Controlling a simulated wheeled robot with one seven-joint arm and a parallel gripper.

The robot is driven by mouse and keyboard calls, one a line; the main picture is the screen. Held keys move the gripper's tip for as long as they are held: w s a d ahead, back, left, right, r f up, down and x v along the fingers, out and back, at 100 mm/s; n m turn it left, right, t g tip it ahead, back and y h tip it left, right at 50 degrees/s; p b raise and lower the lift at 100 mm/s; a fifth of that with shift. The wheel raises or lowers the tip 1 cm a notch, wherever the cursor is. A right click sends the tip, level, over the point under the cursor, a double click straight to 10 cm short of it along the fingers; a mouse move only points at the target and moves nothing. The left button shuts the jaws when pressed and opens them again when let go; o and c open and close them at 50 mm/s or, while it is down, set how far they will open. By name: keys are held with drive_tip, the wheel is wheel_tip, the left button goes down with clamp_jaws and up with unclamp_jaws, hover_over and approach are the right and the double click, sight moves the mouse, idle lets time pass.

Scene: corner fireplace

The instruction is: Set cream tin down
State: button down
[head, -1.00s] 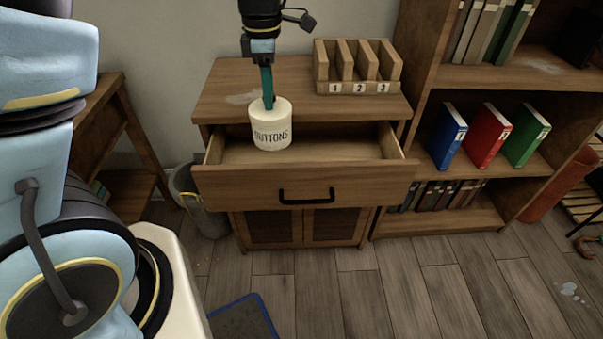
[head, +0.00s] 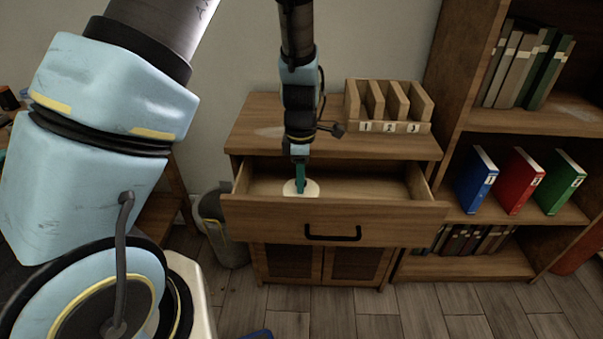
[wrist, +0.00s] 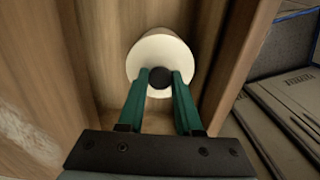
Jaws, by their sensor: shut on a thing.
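The cream tin (head: 312,188) is inside the open drawer (head: 330,221), near its left end and close to the front panel. In the head view only its pale top shows; the front panel hides the rest. My gripper (head: 300,184) points down from above, its green fingers shut on the tin's dark knob. In the wrist view the round cream lid (wrist: 160,50) shows with the dark knob (wrist: 160,78) between the fingertips. I cannot tell whether the tin's base touches the drawer floor.
The cabinet top (head: 265,125) above the drawer holds a wooden slotted rack (head: 390,108) numbered 1 to 3. A bookshelf (head: 480,130) with blue, red and green binders stands at the right. A grey bin (head: 222,235) stands left of the cabinet. The drawer's right part is empty.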

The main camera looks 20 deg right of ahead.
drive_tip(key=w, duration=0.1)
drive_tip(key=w+d, duration=0.1)
drive_tip(key=w+p, duration=0.1)
drive_tip(key=shift+d+f, duration=0.15)
drive_tip(key=shift+f, duration=0.55)
drive_tip(key=c, duration=0.9)
unclamp_jaws()
drive_tip(key=shift+o, duration=0.2)
